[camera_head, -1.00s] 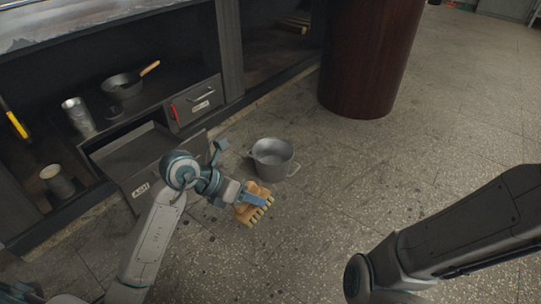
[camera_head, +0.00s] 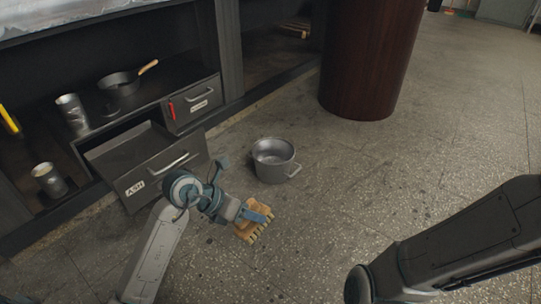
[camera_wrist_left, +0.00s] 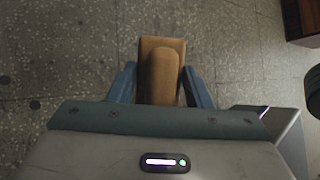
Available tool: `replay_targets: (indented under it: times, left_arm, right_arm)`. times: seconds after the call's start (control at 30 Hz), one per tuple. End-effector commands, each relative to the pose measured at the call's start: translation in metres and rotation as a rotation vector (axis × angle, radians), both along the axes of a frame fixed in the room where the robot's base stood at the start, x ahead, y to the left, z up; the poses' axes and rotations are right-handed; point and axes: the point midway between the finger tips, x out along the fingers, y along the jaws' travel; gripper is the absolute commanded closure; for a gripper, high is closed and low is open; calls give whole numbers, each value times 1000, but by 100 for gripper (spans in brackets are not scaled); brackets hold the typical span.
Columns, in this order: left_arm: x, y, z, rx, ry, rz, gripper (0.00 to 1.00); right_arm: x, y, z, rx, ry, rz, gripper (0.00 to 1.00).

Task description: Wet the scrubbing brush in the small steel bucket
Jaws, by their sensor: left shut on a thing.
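The scrubbing brush (camera_head: 250,230) has a tan wooden body and pale bristles. My left gripper (camera_head: 257,213) is shut on it and holds it in front of the bucket. In the left wrist view the brush (camera_wrist_left: 160,72) sits between the two blue fingers of the left gripper (camera_wrist_left: 160,85). The small steel bucket (camera_head: 273,160) stands upright on the floor, beyond the brush and a little to its right, apart from it. I cannot tell whether it holds water. My right arm shows at the right edge of the head view; its gripper is out of view.
An open drawer marked ASH (camera_head: 165,172) juts out left of the bucket. The shelf above holds a pan (camera_head: 122,84) and a steel canister (camera_head: 72,112). A dark red-brown round barrel (camera_head: 368,60) stands behind. The floor right of the bucket is clear.

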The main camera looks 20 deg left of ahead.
Motion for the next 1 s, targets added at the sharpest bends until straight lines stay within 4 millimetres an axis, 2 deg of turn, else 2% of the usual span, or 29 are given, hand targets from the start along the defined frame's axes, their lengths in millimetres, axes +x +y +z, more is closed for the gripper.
replay_targets:
  times: [0.03, 0.6, 1.0]
  left_arm:
    - [0, 0, -7, 0, 1, 1, 73]
    - [0, 0, -51, 0, 1, 1, 73]
    - [0, 0, -55, 0, 0, 0, 73]
  right_arm:
    - [0, 0, -5, 0, 0, 0, 64]
    - [1, 0, -33, -1, 2, 4, 64]
    - [1, 0, -34, -1, 2, 4, 64]
